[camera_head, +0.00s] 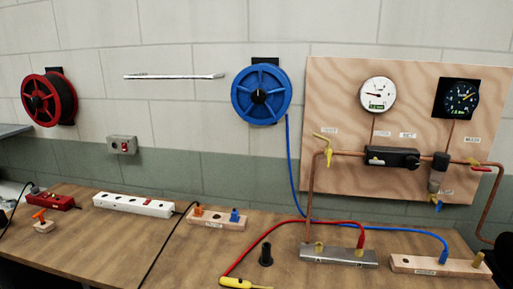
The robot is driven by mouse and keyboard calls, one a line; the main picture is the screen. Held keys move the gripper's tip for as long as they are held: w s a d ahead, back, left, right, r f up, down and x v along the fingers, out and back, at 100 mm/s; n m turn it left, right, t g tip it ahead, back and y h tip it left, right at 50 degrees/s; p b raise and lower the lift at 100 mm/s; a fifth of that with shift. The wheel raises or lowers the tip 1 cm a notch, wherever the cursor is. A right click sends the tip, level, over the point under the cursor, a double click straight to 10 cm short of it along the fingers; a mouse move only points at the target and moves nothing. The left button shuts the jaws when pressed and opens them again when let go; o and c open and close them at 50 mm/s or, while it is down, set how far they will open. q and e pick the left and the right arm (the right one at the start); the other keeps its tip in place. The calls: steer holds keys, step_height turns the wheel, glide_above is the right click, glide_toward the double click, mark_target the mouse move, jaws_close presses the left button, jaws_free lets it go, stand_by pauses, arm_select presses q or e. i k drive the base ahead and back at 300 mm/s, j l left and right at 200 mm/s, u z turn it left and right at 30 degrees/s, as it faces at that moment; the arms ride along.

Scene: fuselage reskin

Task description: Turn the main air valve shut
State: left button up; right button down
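A wooden panel (340,90) on the wall carries copper pipework (310,190). A valve with a yellow lever (327,152) sits at the left bend of the pipe; its lever is tilted. At the right end of the pipe there is a red lever (482,169) with a yellow or brass part (472,161) just above it. A small blue and yellow fitting (437,204) hangs below the grey filter bowl (437,175). Neither gripper is in view.
A white gauge (378,94) and a black gauge (461,98) sit above the pipe. The wooden bench (130,235) below holds a metal manifold (338,257), a wooden block (430,267), a power strip (133,205), and red and blue hoses. A blue reel (244,95) hangs left of the panel.

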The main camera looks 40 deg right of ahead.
mark_target(477, 168)
steer(key=z, duration=2.65)
steer(key=l, duration=0.3)
steer(key=i+l+u, duration=0.1)
steer(key=l, duration=0.2)
